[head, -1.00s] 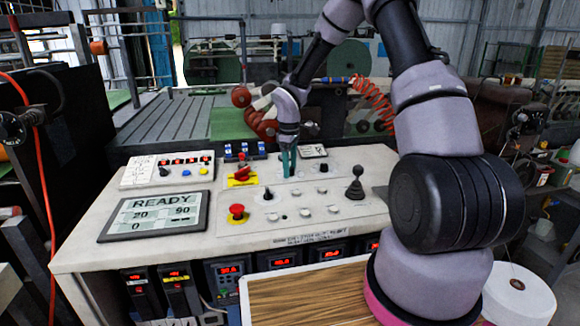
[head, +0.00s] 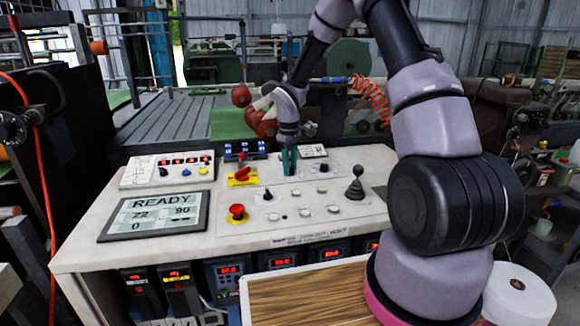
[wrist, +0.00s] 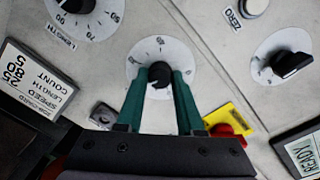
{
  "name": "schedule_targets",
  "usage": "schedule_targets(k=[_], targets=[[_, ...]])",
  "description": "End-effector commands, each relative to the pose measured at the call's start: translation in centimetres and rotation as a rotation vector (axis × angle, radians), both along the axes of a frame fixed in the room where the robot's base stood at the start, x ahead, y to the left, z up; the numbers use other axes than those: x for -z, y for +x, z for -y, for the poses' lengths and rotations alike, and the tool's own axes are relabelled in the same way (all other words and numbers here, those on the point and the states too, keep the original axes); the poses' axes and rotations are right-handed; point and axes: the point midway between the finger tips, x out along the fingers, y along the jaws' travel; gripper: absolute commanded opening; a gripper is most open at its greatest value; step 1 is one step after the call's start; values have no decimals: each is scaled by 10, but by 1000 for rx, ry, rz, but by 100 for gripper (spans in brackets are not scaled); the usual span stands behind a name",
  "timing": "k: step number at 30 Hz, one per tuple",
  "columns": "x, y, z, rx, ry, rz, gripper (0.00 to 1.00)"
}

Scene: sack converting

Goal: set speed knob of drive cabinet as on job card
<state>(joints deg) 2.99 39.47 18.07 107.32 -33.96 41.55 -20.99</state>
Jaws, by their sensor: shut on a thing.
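The drive cabinet (head: 120,255) has a sloped top panel with knobs and buttons. My gripper (head: 289,162) points down at the panel's back part. In the wrist view my gripper's green fingers (wrist: 159,88) are shut on a black knob (wrist: 160,75) at the centre of a white round dial (wrist: 163,48). The knob's own label is hidden. The job card (wrist: 38,80) lies to the left there, with speed, length and count lines, upside down and hard to read. It also shows in the head view (head: 313,151). The display (head: 155,214) reads READY, 22, 90 and 0.
A second dial knob marked length (wrist: 78,5) is close by in the wrist view. A black selector (wrist: 292,64) is to the right. A red switch on a yellow plate (head: 243,176), a red stop button (head: 237,212) and a black joystick (head: 355,184) stand on the panel.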

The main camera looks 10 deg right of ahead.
Motion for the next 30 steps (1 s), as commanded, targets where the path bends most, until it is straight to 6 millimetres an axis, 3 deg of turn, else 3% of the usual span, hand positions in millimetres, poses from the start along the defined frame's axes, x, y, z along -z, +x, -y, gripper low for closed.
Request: schedule_targets(k=[15, 30], targets=[[-1, 1, 0, 281, 0, 1, 0], [-1, 1, 0, 313, 0, 2, 0]])
